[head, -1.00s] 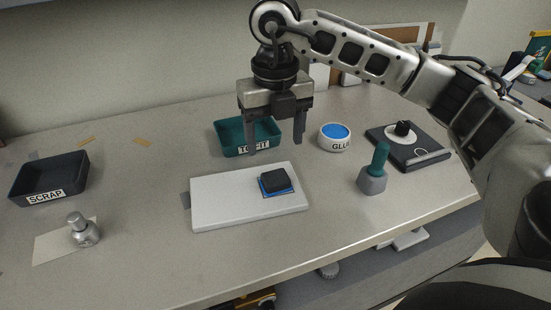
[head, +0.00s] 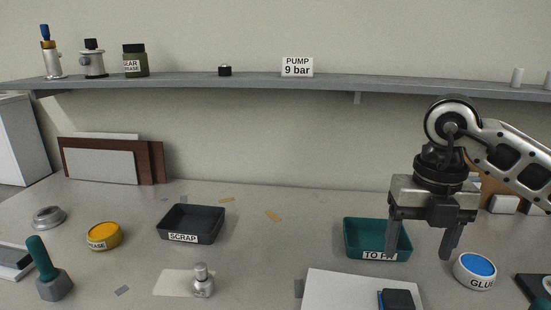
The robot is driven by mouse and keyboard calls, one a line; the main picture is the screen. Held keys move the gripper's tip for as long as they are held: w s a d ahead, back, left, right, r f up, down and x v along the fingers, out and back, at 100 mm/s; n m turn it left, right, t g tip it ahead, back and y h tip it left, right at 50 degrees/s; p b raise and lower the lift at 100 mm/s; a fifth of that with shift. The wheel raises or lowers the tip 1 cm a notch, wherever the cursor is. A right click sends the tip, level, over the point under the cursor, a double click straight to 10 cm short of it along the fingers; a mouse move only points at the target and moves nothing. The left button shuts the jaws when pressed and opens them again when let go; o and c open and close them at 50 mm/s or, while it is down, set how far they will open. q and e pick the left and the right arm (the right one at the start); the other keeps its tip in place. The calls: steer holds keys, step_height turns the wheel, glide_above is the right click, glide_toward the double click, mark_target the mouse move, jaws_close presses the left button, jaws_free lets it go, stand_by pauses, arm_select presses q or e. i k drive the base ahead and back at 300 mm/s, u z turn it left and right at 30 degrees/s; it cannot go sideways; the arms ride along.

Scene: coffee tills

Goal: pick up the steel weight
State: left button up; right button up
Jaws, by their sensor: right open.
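The steel weight (head: 203,281) is a small shiny metal piece with a knob on top. It stands upright on the right part of a pale paper sheet (head: 172,284) at the front of the bench, left of the white board. My right gripper (head: 421,247) is open and empty, fingers pointing down, in front of the teal tray (head: 350,238) and well to the right of the weight. My left gripper is not in view.
A dark SCRAP tray (head: 175,237) stands behind the weight. A yellow tin (head: 103,237) and a teal-handled tool (head: 43,262) are to the left. The white board (head: 335,291) with a dark block (head: 398,299) and a GLUE pot (head: 475,270) are to the right. A shelf (head: 200,83) runs above.

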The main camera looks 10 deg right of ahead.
mark_target(203, 284)
steer(key=k, duration=0.95)
